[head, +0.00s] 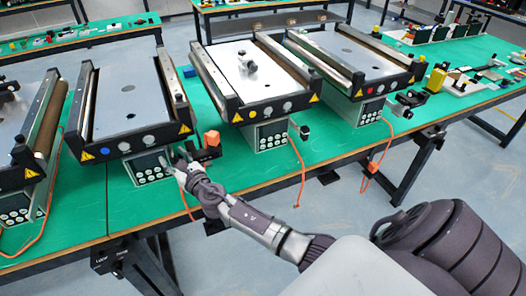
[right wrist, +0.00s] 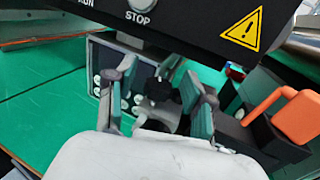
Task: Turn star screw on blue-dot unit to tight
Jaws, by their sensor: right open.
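The blue-dot unit is a mini conveyor (head: 128,148) with a blue dot (head: 105,151) on its black front, second from left in the head view. My right gripper (head: 172,164) is at its front right corner, beside the keypad box below. In the right wrist view my right gripper (right wrist: 160,88) has its fingers apart. A black star screw (right wrist: 158,90) shows between and beyond the fingers, under the unit's front edge. I cannot tell whether the fingers touch it. In the head view the gripper hides the screw. My left gripper is not in view.
An orange padlock-like part (right wrist: 296,116) is close on the right; it also shows in the head view (head: 212,138). A keypad box (head: 152,167) hangs under the unit. Neighbouring conveyors (head: 262,105) stand on the green table (head: 225,165). Orange cables hang at the front edge.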

